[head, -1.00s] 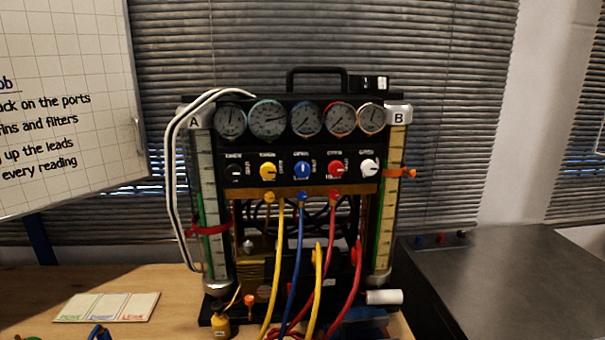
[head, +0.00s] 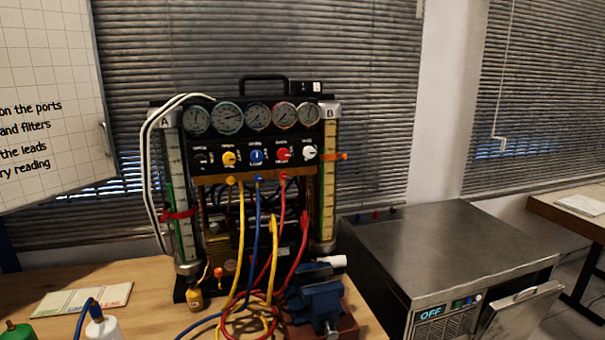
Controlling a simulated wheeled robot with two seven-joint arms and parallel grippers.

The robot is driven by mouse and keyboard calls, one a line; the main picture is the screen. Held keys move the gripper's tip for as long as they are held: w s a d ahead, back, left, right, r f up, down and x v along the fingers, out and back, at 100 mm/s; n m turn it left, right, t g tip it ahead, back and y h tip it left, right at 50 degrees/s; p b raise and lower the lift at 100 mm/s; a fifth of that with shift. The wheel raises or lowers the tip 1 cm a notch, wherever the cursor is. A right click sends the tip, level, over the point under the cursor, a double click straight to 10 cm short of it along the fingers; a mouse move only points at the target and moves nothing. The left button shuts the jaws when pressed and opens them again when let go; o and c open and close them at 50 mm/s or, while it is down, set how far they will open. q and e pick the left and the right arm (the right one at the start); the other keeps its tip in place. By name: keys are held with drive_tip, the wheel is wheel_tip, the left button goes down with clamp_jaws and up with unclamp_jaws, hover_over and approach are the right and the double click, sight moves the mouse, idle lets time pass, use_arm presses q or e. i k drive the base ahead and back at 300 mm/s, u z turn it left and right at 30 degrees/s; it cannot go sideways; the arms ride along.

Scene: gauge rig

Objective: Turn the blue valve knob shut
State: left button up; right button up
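The blue valve knob (head: 257,156) sits in the middle of a row of knobs on the black panel of the gauge rig (head: 220,178). A yellow knob (head: 229,158) is to its left and a red knob (head: 284,154) to its right. A white knob and a black knob end the row. The blue knob's pointer looks about upright, but it is too small to be sure. Round gauges (head: 257,116) line up above the knobs. Neither of my grippers is in the head view.
Yellow, blue and red hoses (head: 240,230) hang in front of the rig onto the wooden bench (head: 140,280). A blue vise (head: 318,303) stands at the rig's front right. A metal cabinet (head: 440,250) with an OFF display is to the right. Bottles (head: 103,326) stand at the front left.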

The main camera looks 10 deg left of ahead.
sight(256, 156)
drive_tip(key=u, duration=1.35)
drive_tip(key=k, duration=0.2)
drive_tip(key=z, duration=2.15)
drive_tip(key=i, duration=1.25)
drive_tip(key=u, duration=0.8)
